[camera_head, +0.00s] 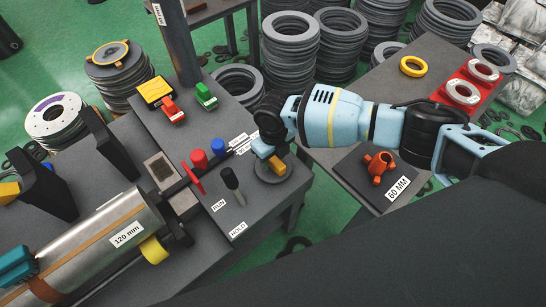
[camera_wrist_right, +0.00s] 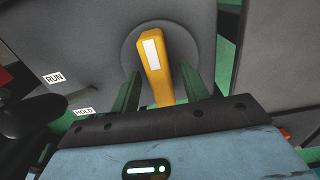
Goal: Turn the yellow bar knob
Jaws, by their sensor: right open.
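The yellow bar knob (camera_wrist_right: 153,50) has a white stripe on top and sits on a round grey disc (camera_wrist_right: 127,52). In the head view, a small part of the knob (camera_head: 277,166) shows beside my right gripper (camera_head: 267,152), which hides the rest. In the wrist view, the dark green fingers of my right gripper (camera_wrist_right: 159,73) are open, one on each side of the bar. A gap shows between the bar and each finger, so it does not look gripped. My left gripper is not in view.
A black lever (camera_head: 232,183) stands near RUN and HOLD labels, left of the knob. Red (camera_head: 199,160) and blue (camera_head: 218,147) buttons are close by. A metal cylinder (camera_head: 110,235) lies at lower left. An orange valve part (camera_head: 379,167) sits on the right table.

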